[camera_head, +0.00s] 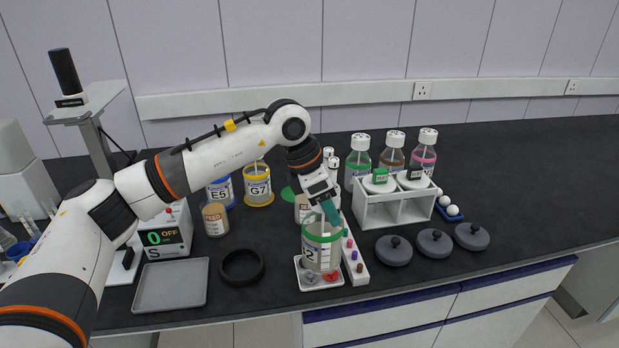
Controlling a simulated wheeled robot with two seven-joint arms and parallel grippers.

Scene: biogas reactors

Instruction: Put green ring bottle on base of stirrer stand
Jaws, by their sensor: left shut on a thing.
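The green ring bottle (322,252) is a clear, open-topped vessel with a green band and a partly visible label. It is upright at the front middle, over a small white device (312,286) with grey and red round parts; I cannot tell whether it rests on it. My left gripper (329,213) reaches down from above and is shut on the bottle at its rim. The stirrer stand (98,140) is at the far left, with a black motor on top; its white base (121,271) is partly hidden behind my left arm. My right gripper is not in view.
A grey tray (172,286), black ring (241,266) and scale (165,238) lie left of the bottle. Labelled jars stand behind. A white rack (393,208) and several dark lids (394,251) are to the right. The far right counter is clear.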

